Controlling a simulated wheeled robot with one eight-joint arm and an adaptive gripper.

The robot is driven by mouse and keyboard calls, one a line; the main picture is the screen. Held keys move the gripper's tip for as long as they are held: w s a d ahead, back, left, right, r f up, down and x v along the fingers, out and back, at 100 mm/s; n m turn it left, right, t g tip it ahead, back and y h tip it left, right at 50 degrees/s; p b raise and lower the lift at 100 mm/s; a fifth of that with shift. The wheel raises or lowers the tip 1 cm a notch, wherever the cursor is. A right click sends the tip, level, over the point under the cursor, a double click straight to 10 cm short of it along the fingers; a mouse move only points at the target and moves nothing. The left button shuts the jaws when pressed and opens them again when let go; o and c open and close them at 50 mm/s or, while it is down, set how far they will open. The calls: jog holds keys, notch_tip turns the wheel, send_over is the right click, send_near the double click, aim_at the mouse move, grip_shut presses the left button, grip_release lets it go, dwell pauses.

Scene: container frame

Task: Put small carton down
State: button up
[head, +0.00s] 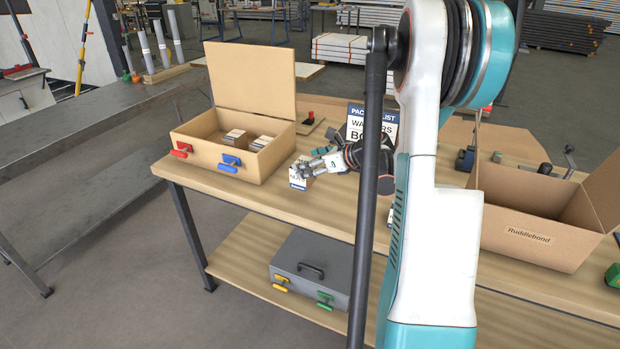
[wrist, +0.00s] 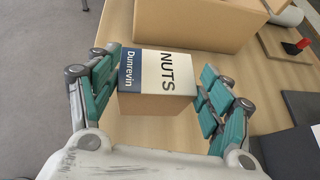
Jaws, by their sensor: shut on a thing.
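The small carton (wrist: 157,82) is a brown box with a white and blue label reading "NUTS" and "Dunrevin". In the wrist view it sits between the two teal-padded fingers of my gripper (wrist: 160,95). My gripper is shut on it. In the head view my gripper (head: 312,168) is over the table, right of the open wooden box, and the carton (head: 298,178) shows at its fingertips, close to the tabletop. I cannot tell whether the carton's underside touches the wooden table (head: 240,194).
An open wooden box (head: 215,160) with red and blue latches holds small cartons, left of my gripper. A packing list sign (head: 372,117) stands behind. An open "Ruddlebond" carton (head: 530,238) is at right. A grey case (head: 312,270) lies on the lower shelf. Tabletop in front is clear.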

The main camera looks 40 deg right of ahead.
jog(key=shift+f+b, duration=0.75)
jog(key=shift+f, duration=1.3)
jog(key=shift+f, duration=0.1)
jog(key=o, duration=1.3)
jog(key=shift+s+r, duration=0.15)
jog(key=shift+r, duration=0.1)
jog(key=p+v, duration=0.3)
jog(key=v, duration=0.8)
jog(key=shift+s, duration=0.35)
jog(key=shift+d, duration=0.1)
